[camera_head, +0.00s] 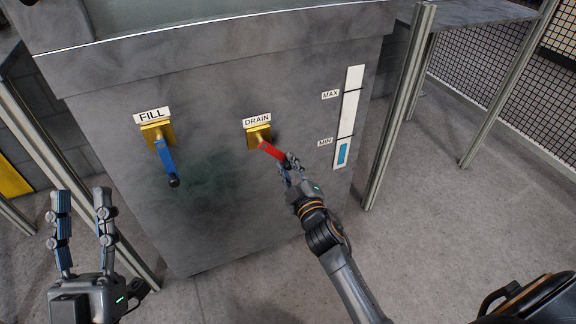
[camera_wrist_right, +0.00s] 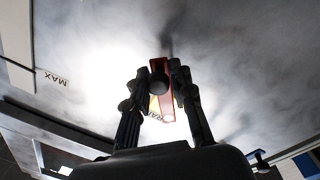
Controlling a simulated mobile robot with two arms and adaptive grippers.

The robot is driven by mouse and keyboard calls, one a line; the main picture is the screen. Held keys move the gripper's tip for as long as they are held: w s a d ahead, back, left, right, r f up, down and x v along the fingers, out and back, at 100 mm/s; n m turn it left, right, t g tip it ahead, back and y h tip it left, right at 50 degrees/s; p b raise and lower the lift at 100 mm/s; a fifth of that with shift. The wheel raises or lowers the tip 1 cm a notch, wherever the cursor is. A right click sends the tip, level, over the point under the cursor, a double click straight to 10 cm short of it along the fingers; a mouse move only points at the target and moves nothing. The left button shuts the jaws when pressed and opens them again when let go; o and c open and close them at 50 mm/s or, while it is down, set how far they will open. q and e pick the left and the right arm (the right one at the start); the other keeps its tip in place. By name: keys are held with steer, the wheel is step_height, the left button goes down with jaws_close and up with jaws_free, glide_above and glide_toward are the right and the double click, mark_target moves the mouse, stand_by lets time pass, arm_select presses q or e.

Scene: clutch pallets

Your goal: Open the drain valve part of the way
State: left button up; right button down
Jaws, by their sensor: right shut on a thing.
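The drain valve has a yellow mount (camera_head: 258,136) under a DRAIN label and a red handle (camera_head: 271,151) that slants down to the right. My right gripper (camera_head: 291,163) is shut on the outer end of the red handle. In the right wrist view the handle (camera_wrist_right: 167,104) and its dark end knob (camera_wrist_right: 158,84) lie between the fingers of that gripper (camera_wrist_right: 161,80). My left gripper (camera_head: 82,195) is open and empty at the lower left, apart from the tank front (camera_head: 215,235).
A fill valve with a blue handle (camera_head: 166,158) hangs nearly straight down to the left of the drain valve. A level gauge (camera_head: 348,115) with MAX and MIN marks stands to the right, its blue level near MIN. Metal posts (camera_head: 398,110) flank the tank.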

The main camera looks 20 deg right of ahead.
steer(key=c, duration=1.2)
jaws_free()
steer(key=shift+a, duration=0.1)
steer(key=shift+o, duration=0.2)
steer(key=s, duration=1.2)
steer(key=shift+f, duration=0.3)
steer(key=shift+a, duration=0.1)
